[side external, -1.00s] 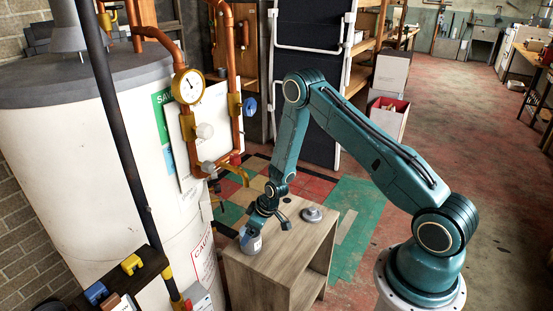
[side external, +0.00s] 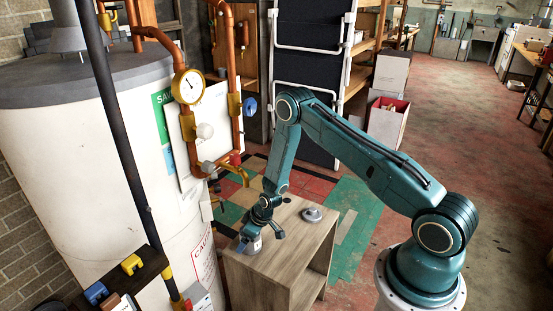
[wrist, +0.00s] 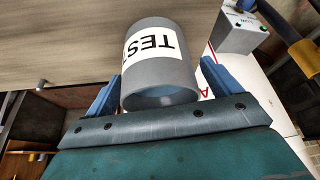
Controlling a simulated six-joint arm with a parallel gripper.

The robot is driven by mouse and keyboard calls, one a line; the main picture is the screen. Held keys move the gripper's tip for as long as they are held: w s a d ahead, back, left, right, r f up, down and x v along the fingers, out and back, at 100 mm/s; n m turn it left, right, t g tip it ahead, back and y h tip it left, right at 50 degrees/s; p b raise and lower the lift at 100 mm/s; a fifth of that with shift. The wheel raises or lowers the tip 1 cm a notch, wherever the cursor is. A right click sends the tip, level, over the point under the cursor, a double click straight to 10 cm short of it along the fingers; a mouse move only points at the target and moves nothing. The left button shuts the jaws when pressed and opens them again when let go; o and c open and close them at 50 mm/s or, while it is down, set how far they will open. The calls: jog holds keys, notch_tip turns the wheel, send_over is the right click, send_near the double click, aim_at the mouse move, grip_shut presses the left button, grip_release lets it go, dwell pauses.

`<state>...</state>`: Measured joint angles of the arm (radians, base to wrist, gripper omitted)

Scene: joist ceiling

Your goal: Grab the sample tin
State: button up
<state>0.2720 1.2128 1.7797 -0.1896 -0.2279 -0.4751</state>
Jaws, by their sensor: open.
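The sample tin is a grey cylinder (wrist: 178,78) with a white label reading "TES…", upside down in the wrist view. It stands near the left corner of the wooden cabinet top, where it also shows small in the side view (side external: 254,247). My gripper (wrist: 161,68) is open, with one blue finger on each side of the tin. Whether either finger touches it, I cannot tell. In the side view my gripper (side external: 250,242) reaches down over the tin and hides part of it.
The wooden cabinet (side external: 262,275) has a mostly bare top. A grey round piece with a knob (side external: 312,214) lies farther back on it. A large white tank (side external: 85,160) with copper pipes and a pressure gauge (side external: 188,86) stands close on the left.

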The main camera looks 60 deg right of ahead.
jog(key=c, duration=1.3)
jog(key=shift+r, duration=0.15)
jog(key=shift+s+r, duration=0.2)
jog(key=shift+r, duration=0.2)
jog(key=r, duration=0.4)
jog(key=s+r, duration=0.1)
jog(key=r, duration=0.1)
jog(key=s, duration=1.8)
jog(key=shift+s, duration=0.3)
